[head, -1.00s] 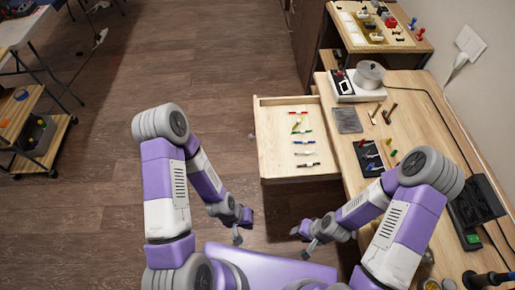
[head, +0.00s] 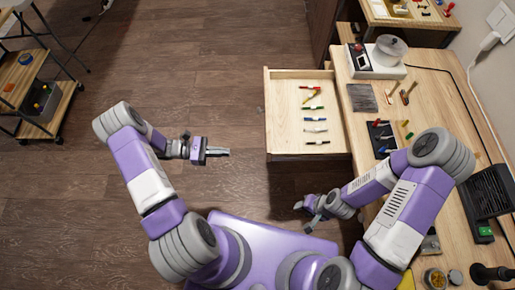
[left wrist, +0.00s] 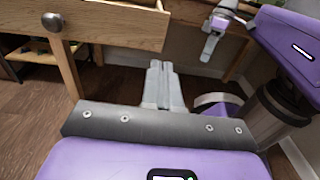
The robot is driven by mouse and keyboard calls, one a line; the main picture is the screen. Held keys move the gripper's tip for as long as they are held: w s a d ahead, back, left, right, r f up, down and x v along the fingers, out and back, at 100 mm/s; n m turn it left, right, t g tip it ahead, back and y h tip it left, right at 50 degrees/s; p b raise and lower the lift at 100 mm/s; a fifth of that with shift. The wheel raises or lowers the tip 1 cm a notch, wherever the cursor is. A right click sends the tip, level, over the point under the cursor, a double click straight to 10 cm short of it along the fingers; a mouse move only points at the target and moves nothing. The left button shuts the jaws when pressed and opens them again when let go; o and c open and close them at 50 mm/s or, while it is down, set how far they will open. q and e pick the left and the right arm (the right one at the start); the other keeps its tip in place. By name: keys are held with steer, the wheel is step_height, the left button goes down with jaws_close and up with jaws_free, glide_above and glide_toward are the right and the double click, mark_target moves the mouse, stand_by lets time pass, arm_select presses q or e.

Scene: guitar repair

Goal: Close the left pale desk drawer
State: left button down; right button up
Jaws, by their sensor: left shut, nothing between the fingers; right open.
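The pale wooden desk drawer (head: 285,125) is pulled out to the left from the desk (head: 362,158) in the head view. Several coloured small tools lie inside it. Its round knob (left wrist: 52,21) and part of the drawer show at the upper left of the left wrist view. My left gripper (head: 224,152) is shut and empty, left of the drawer front and apart from it; its fingers also show in the left wrist view (left wrist: 163,85). My right gripper (head: 308,210) is open and empty, below the drawer in the picture, near the desk's front edge.
The desktop holds a white device with a round pot (head: 385,60), a grey plate (head: 361,97), a dark tool mat (head: 379,138) and a black device (head: 487,200). A wooden cart (head: 50,110) stands at far left. The floor left of the drawer is clear.

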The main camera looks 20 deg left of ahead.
arm_select(q)
steer(key=w+d+t+b, duration=0.1)
steer(key=w+d, duration=0.3)
steer(key=d, duration=0.8)
steer(key=shift+w+r+b, duration=0.25)
steer(key=shift+r+b, duration=0.2)
steer(key=shift+b, duration=0.3)
arm_select(e)
step_height(320, 180, down, 3)
steer(key=shift+r, duration=0.15)
arm_select(q)
steer(key=shift+d, duration=0.1)
